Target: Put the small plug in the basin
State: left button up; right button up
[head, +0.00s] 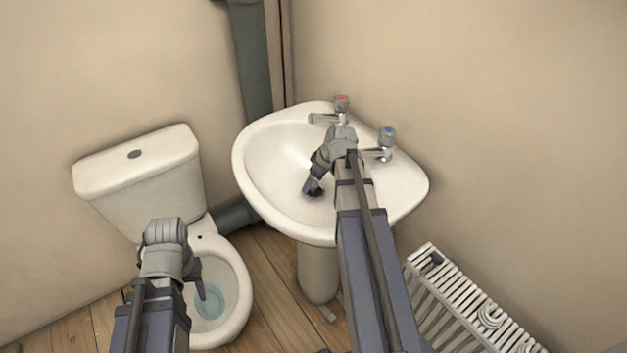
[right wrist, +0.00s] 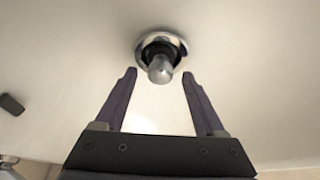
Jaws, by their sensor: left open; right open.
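The white basin (head: 262,165) stands on a pedestal against the wall in the head view. My right gripper (head: 313,188) is inside its bowl, over the drain. In the right wrist view the chrome drain ring (right wrist: 146,39) holds a dark piece with a rounded grey metal knob, which looks like the small plug (right wrist: 160,69). The knob stands just beyond the gap between my right fingers (right wrist: 158,80), which are open and apart from it. How deep the plug sits cannot be told. My left gripper (head: 203,292) is open and empty above the toilet bowl.
A toilet (head: 135,165) stands left. A white radiator (head: 450,295) at lower right carries a small dark item (head: 437,258) and a grey coiled item (head: 490,316).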

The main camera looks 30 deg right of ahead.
jog(key=a+p+v, duration=0.1)
jog(key=p+v, duration=0.4)
jog(key=v, duration=0.1)
jog(key=shift+s+d+r+p, duration=0.2)
jog(key=shift+d+r+p, duration=0.25)
jog(key=shift+d, duration=0.1)
